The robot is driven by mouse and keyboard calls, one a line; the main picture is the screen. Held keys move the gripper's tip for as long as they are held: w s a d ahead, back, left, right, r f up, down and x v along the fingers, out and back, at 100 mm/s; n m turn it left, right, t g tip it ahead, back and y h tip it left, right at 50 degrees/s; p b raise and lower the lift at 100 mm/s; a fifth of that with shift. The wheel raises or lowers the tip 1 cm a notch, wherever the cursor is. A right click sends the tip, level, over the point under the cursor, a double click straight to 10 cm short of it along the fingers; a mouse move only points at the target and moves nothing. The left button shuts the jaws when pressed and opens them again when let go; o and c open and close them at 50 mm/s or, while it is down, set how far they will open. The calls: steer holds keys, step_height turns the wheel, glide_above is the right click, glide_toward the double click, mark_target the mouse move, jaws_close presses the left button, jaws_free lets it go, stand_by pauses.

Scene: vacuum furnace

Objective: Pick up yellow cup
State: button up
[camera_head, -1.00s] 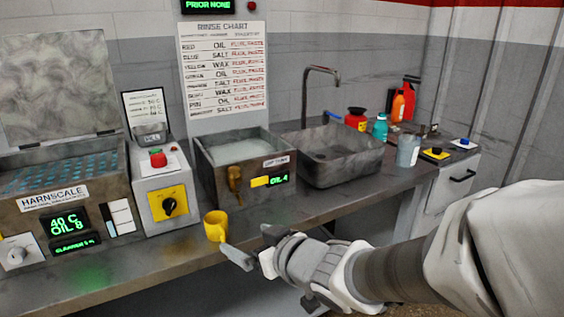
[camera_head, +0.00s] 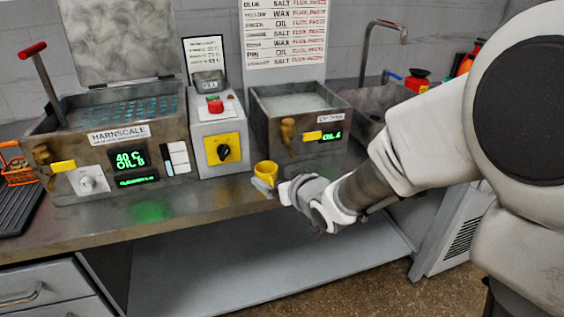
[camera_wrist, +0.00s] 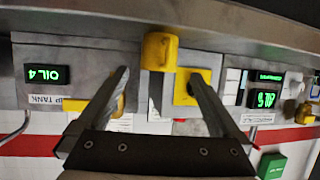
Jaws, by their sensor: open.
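The yellow cup (camera_head: 266,169) stands upright near the front edge of the grey counter, in front of the yellow-panelled control box. My gripper (camera_head: 274,187) reaches in from the right, its fingertips just in front of the cup. In the wrist view, which is upside down, the cup (camera_wrist: 159,50) lies beyond the gap between the open, empty fingers (camera_wrist: 159,74), roughly centred. I see no finger touching the cup, but the exact distance is unclear.
The control box (camera_head: 217,140) with a black knob and the rinse tank (camera_head: 270,132) stand behind the cup. The Harnscale bath (camera_head: 110,150) is to the left. A black mat (camera_head: 18,213) lies at far left. The counter front left of the cup is clear.

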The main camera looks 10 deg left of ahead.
mark_target(268, 169)
steer(key=shift+r+b+x, duration=0.15)
steer(key=shift+b+x, duration=0.05)
steer(key=shift+x, duration=0.95)
steer(key=shift+r+b+x, duration=0.15)
steer(key=shift+x, duration=1.05)
steer(key=shift+w, duration=0.15)
steer(key=c, duration=1.4)
steer(key=shift+r, duration=0.1)
